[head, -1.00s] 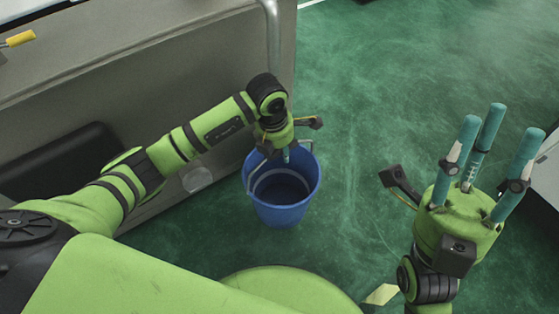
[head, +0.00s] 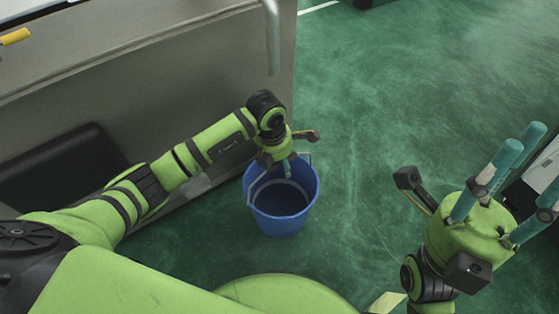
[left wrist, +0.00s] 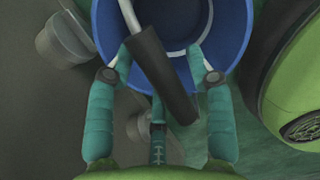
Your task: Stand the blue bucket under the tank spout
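The blue bucket (head: 282,216) is upright in the head view, in front of the tank. In the left wrist view the bucket (left wrist: 238,35) lies beyond the fingers. Its dark handle grip (left wrist: 165,80) runs slantwise between my left gripper's teal fingers (left wrist: 160,75), which are apart with a gap visible beside the grip. The tank (head: 180,85) is a grey box at left, with a grey pipe (head: 272,45), apparently its spout, coming down near its corner, behind the bucket. My right gripper (head: 510,180) is open and empty at right.
Green floor (head: 400,100) is clear behind and right of the bucket. A black shape (head: 60,165) is at the tank's lower left. A pale cabinet (head: 540,175) stands at the right edge, close to my right fingers. A yellow handle (head: 15,37) is at upper left.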

